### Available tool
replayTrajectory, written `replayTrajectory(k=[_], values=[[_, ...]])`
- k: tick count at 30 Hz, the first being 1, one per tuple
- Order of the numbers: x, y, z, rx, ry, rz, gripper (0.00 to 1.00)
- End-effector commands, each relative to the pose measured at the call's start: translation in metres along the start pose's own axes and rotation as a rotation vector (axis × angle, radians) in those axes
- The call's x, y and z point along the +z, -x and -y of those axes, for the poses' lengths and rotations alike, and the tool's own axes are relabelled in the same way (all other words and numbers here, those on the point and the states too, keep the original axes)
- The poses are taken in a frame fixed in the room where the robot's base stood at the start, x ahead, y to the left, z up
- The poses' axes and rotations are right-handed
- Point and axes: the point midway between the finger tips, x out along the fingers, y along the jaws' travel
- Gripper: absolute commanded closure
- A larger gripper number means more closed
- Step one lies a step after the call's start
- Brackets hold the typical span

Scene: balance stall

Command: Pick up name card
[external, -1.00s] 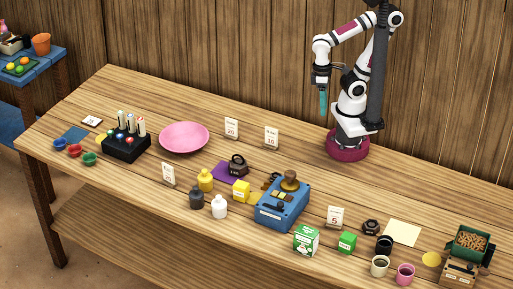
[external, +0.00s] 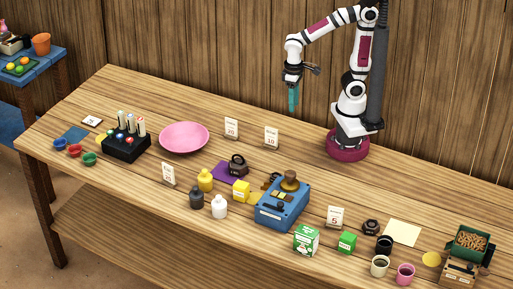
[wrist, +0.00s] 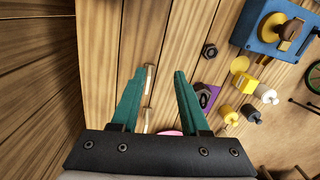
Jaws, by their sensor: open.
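Several small white cards with dark print are on the table. Two stand at the back, one at the left (external: 231,128) and one at the right (external: 271,137). Others stand near the front left (external: 168,174) and front right (external: 335,216), and a card (external: 92,121) lies low at the far left. I cannot tell which is the name card. My gripper (external: 293,97) hangs in the air above the back of the table, to the right of the back pair. In the wrist view its teal fingers (wrist: 158,78) are apart and empty, with a thin card edge (wrist: 149,80) below, between them.
A pink plate (external: 184,138) lies left of the back cards. A blue scale-like box (external: 282,204), a dark weight (external: 238,167) and bottles (external: 205,180) stand toward the front. The wooden wall runs close behind the table. The tabletop around the back cards is fairly clear.

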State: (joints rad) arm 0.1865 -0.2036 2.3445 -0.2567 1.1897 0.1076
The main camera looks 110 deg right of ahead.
Motion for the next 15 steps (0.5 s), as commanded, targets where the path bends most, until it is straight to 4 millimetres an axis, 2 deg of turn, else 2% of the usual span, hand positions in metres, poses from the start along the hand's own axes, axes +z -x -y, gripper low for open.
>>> replayTrajectory(k=[1,3,5,8,15], values=[[-0.028,-0.008,-0.005,0.019,-0.045,-0.007,0.55],[-0.059,-0.017,-0.011,0.036,-0.088,-0.025,0.55],[-0.074,-0.023,-0.015,0.044,-0.107,-0.035,0.55],[-0.080,-0.043,-0.018,0.048,-0.116,-0.035,0.55],[-0.081,-0.109,-0.021,0.048,-0.114,-0.033,0.55]])
